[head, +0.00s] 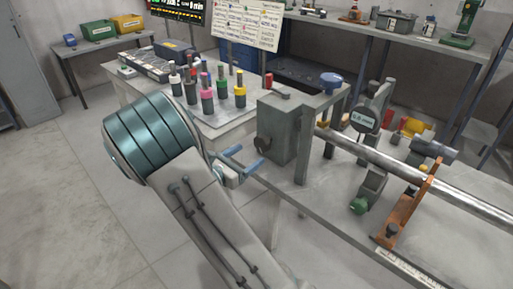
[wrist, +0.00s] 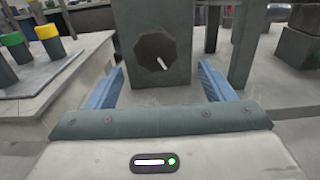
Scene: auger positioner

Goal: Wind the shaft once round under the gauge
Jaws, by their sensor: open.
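A long bright steel shaft (head: 365,152) runs from the grey housing (head: 279,125) toward the right. The round dial gauge (head: 365,119) stands on a post just behind the shaft. A dark knob (head: 263,144) is on the housing's near left face. In the wrist view the knob (wrist: 158,50) is dark and many-sided, with a white mark pointing down and slightly right. My gripper (head: 250,160) is open, its blue fingers apart and empty. In the wrist view my gripper (wrist: 161,72) faces the knob, with a finger on either side of the housing's lower part, short of the knob.
An orange clamp bracket (head: 411,203) with a dark handle crosses the shaft on the right. A green knob (head: 358,205) sits in front of the gauge post. Several capped, coloured tools (head: 208,97) stand on the bench left of the housing. The floor at left is clear.

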